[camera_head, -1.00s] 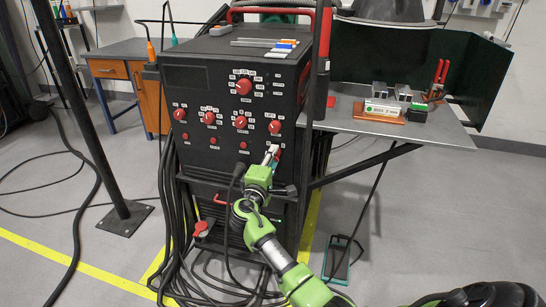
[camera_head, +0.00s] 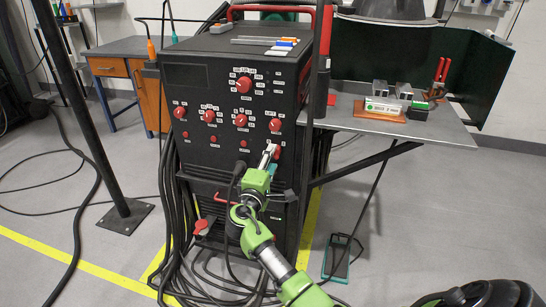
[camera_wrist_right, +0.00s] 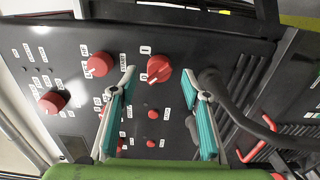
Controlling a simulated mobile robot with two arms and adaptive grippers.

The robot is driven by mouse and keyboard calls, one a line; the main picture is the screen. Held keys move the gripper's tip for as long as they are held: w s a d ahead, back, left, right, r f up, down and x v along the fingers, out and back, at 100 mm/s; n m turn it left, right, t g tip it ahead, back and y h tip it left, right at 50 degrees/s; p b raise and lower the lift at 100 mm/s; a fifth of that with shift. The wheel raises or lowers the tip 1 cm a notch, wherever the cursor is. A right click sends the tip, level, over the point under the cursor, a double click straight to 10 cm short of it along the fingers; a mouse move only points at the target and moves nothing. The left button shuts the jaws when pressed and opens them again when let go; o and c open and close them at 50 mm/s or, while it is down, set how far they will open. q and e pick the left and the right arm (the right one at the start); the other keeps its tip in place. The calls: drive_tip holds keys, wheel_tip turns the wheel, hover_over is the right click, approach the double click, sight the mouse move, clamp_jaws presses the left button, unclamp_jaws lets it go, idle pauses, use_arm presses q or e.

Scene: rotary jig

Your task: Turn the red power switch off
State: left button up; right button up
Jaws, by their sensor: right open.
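The red power switch (camera_head: 278,152) is the lowest red knob at the right of the black cabinet's front, partly hidden behind my gripper in the head view. In the right wrist view the switch (camera_wrist_right: 159,68) is round and red, with a white mark and 0 and 1 labels. My right gripper (camera_head: 269,150) is in front of it, and its teal-padded fingers (camera_wrist_right: 161,73) are open with nothing between them. In the wrist view the switch appears in the gap between the fingertips; contact cannot be made out. My left gripper is out of view.
Other red knobs (camera_head: 243,86) and small red buttons (camera_head: 213,139) cover the cabinet front (camera_head: 215,165). A black cable (camera_wrist_right: 222,98) plugs in close beside one finger. Several cables hang at the cabinet's left. A metal table (camera_head: 440,135) with a fixture stands at the right.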

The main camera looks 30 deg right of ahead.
drive_tip(key=v, duration=0.9)
drive_tip(key=shift+s+a, duration=0.15)
drive_tip(key=shift+a, duration=0.1)
